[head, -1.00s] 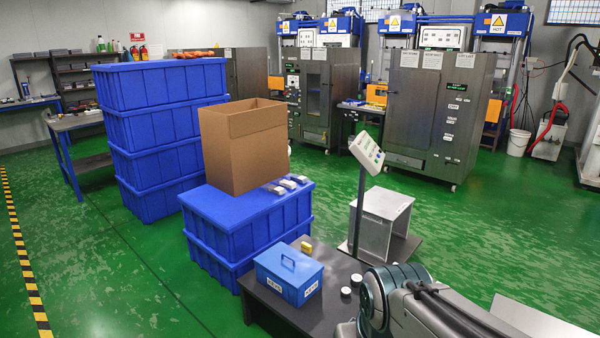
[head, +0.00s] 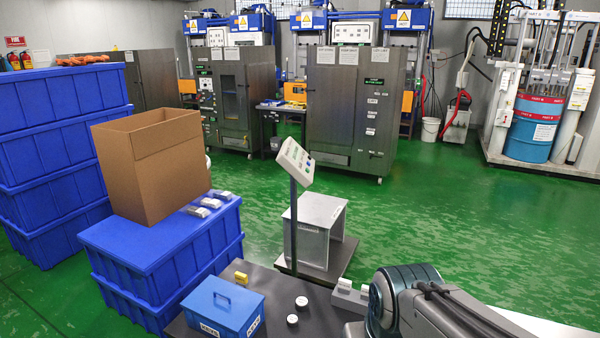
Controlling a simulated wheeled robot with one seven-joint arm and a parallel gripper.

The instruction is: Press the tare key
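The scale's indicator head (head: 295,161) stands tilted on a dark post (head: 292,225) in the middle of the head view. Its face shows a light panel with a greenish display and small marks; I cannot make out which one is the tare key. The scale platform (head: 342,258) lies low on the floor, with a grey open-sided box (head: 312,232) on it. My arm shows at the lower right, to the right of the indicator and apart from it.
A cardboard box (head: 152,165) sits on blue crates (head: 165,262) at left. A blue drum (head: 533,128) stands at back right. Green floor (head: 450,220) is clear at right.

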